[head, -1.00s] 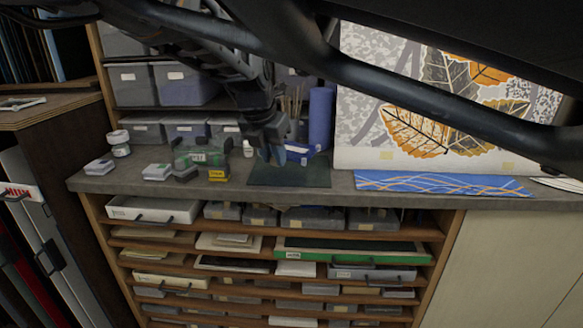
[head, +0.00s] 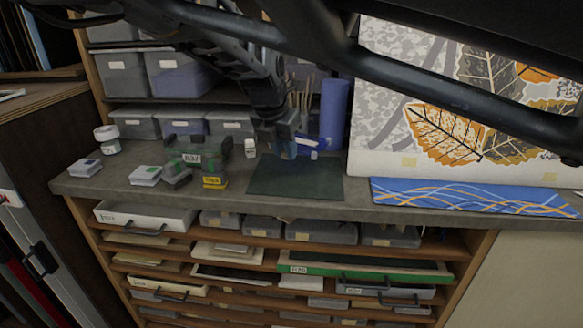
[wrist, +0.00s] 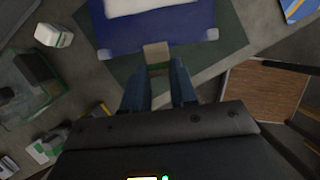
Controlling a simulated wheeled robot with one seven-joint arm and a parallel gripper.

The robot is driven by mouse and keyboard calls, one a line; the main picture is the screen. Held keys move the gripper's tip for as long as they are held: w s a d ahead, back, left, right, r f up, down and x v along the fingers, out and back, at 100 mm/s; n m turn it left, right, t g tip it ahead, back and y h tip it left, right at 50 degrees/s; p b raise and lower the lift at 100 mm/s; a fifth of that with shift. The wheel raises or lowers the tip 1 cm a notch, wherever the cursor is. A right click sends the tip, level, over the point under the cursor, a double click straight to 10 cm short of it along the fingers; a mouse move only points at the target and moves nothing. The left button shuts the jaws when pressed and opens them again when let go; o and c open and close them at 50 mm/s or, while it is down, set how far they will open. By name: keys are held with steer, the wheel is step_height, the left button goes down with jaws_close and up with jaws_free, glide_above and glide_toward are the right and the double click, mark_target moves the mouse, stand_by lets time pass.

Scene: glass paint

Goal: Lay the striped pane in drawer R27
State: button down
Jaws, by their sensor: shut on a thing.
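My gripper (head: 287,150) is low over the dark green mat on the bench. In the wrist view its fingers (wrist: 158,82) are shut on a small tan block (wrist: 156,52) with a green strip below it. The block meets the edge of a blue flat piece (wrist: 135,35) with a white area; I cannot tell whether they are joined. The blue piece also shows beside the gripper in the head view (head: 312,143). I cannot make out stripes on it. A white-fronted drawer (head: 180,222) and a green-fronted drawer (head: 340,267) stick out below the bench; their labels are too small to read.
The mat (head: 300,180) is clear in front. Green and black boxes (head: 190,158), a yellow-labelled block (head: 214,181) and white pots stand to the left. A blue patterned sheet (head: 460,198) lies right. A blue roll (head: 333,112) and leaf-print board (head: 470,110) stand behind.

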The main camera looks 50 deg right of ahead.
mark_target(288, 183)
steer(key=shift+f+p, duration=0.75)
steer(key=shift+f, duration=2.9)
steer(key=shift+f, duration=0.1)
steer(key=c, duration=0.9)
jaws_free()
